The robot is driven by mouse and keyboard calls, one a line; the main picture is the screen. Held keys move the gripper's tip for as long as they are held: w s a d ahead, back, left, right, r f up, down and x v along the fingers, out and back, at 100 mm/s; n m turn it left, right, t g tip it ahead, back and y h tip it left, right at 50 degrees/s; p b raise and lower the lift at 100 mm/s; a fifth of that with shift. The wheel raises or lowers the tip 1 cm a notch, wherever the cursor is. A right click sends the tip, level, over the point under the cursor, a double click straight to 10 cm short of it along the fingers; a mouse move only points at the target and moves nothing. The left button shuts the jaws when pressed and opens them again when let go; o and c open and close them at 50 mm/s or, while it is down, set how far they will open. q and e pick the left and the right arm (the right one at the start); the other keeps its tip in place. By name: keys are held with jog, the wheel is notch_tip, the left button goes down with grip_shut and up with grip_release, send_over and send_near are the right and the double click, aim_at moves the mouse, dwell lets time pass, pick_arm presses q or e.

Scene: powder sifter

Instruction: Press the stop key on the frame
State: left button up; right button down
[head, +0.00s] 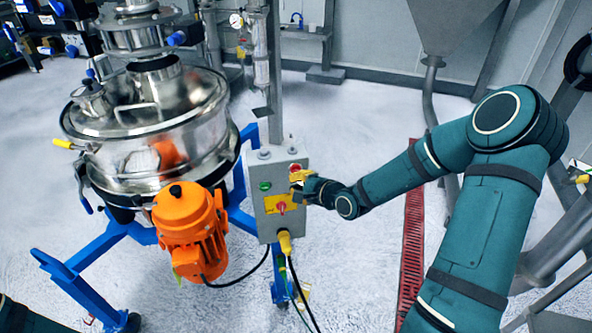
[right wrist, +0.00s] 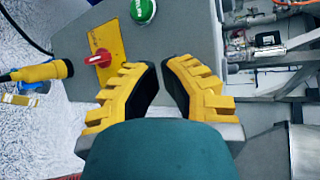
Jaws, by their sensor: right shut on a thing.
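A grey control box (head: 262,222) is fixed to the post of the sifter's blue frame. Its face carries a green key (head: 265,186), a red rotary knob (head: 281,208) on a yellow plate, and the red stop key (head: 295,167) at the upper right. My right gripper (head: 299,176) is at the stop key, its yellow fingers close together and shut on it. In the right wrist view the fingers (right wrist: 165,75) lean together over the panel; the stop key is hidden there, while the green key (right wrist: 143,10) and red knob (right wrist: 100,57) show. My left gripper is out of view.
The steel sifter (head: 140,165) and its orange motor (head: 188,228) stand left of the box on blue legs. A yellow plug (head: 285,242) with black cable hangs below the box. A red floor grate (head: 412,250) and steel hopper (head: 455,25) are right.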

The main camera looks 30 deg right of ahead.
jog(key=shift+w, duration=0.2)
dwell(0.6)
jog(key=shift+w+d+p, duration=0.1)
jog(key=shift+w+p, duration=0.1)
jog(key=shift+p, duration=0.15)
jog(key=shift+w+d, duration=0.15)
jog(key=shift+w, duration=0.3)
dwell(0.7)
jog(key=shift+s, duration=0.1)
jog(key=shift+s+a+p, duration=0.25)
jog(key=shift+s+p, duration=0.25)
jog(key=shift+s, duration=0.25)
jog(key=s, duration=0.1)
jog(key=s+a, duration=0.1)
jog(key=s, duration=0.1)
jog(key=s+p, duration=0.1)
jog(key=shift+s+a, duration=0.25)
jog(key=shift+s, duration=0.15)
